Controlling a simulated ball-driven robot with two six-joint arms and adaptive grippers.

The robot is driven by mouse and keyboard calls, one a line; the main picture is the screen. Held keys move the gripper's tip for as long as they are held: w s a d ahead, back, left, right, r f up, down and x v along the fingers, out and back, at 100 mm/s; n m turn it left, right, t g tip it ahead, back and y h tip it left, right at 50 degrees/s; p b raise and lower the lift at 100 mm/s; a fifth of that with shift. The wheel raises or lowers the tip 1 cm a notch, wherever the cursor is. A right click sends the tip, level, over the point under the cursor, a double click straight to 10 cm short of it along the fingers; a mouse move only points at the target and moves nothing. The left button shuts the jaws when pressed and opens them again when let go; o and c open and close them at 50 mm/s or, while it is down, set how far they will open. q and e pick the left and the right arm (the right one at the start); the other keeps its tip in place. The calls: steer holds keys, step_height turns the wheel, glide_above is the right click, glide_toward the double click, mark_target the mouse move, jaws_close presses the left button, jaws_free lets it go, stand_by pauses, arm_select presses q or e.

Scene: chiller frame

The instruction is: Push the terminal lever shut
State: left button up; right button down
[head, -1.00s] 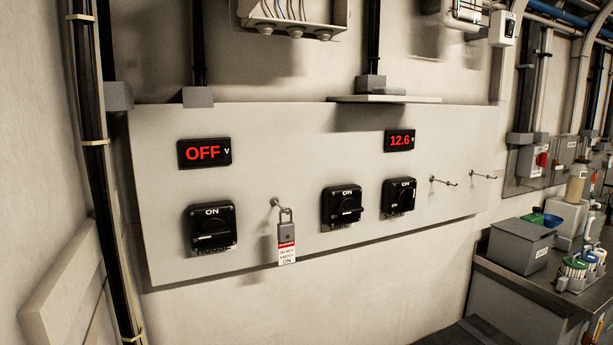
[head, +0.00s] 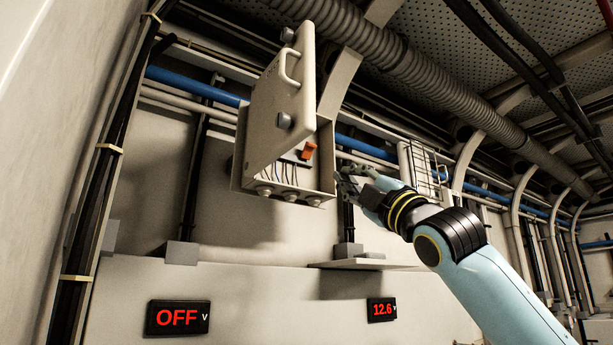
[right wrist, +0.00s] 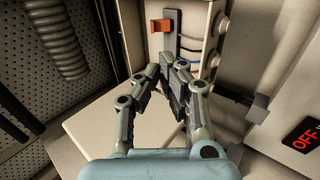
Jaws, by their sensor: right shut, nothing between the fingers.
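The orange terminal lever (head: 309,150) sticks out inside an open grey wall box (head: 326,165), above several thin wires. In the right wrist view the lever (right wrist: 160,25) stands out from a grey terminal strip, beyond my fingertips. My right gripper (head: 347,182) is shut and empty, just right of the box and a little lower than the lever, apart from it. In the right wrist view the fingers of my right gripper (right wrist: 166,68) point toward the box's inside. My left gripper is not in view.
The box's door (head: 272,115) with its handle hangs open to the left and front of the box. A small shelf (head: 362,264) sits below my right gripper. Displays read OFF (head: 177,318) and 12.6 (head: 382,310). Pipes run behind the box.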

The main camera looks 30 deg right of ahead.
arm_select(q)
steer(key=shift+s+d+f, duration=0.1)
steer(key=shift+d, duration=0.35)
arm_select(e)
steer(key=shift+s+d+r, duration=0.1)
steer(key=shift+d+r, duration=0.05)
steer(key=shift+r, duration=0.25)
steer(key=p, duration=0.7)
glide_toward(312, 147)
steer(key=x, duration=0.6)
steer(key=shift+w+r, duration=0.25)
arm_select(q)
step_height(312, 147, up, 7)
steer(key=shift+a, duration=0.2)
arm_select(e)
steer(key=shift+w+r, duration=0.15)
steer(key=shift+w, duration=0.15)
